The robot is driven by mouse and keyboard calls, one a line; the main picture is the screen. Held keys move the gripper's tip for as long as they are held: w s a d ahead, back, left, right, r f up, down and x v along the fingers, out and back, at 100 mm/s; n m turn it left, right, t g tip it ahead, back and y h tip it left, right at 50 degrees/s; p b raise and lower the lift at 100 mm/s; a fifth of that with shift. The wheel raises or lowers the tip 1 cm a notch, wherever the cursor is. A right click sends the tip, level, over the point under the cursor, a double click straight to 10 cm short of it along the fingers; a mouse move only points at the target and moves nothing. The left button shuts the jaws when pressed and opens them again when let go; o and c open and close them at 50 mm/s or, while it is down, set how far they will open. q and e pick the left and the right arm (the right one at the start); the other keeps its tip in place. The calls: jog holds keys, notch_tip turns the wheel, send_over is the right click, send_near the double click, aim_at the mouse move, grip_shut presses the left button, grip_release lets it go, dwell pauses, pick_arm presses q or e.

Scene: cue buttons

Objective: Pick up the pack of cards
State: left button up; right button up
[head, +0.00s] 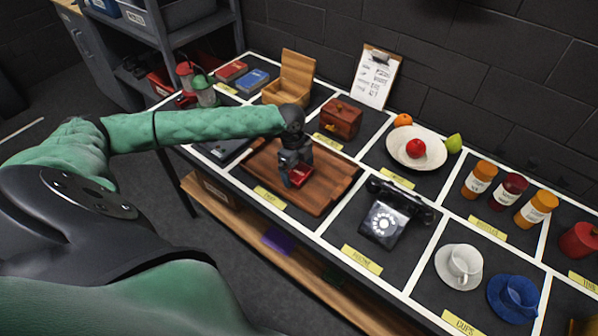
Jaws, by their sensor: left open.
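A small red box (301,176), which looks like the pack of cards, lies on a brown wooden tray (330,192) near the middle of the table. My left gripper (295,177) is over the tray and open, with its fingers down at the red box. The gripper partly covers the box, and I cannot tell whether the fingers touch it. My right gripper is not in view.
A black telephone (385,219) stands right of the tray. Behind the tray are a reddish-brown chest (341,117) and an open wooden box (290,80). A white fruit bowl (394,151), orange bottles (480,178) and cups (464,262) stand farther right. White strips divide the table.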

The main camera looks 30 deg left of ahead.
pick_arm(q)
jog(key=shift+f, duration=0.3)
jog(key=c, duration=0.9)
jog(key=shift+r, duration=0.1)
jog(key=shift+c, duration=0.2)
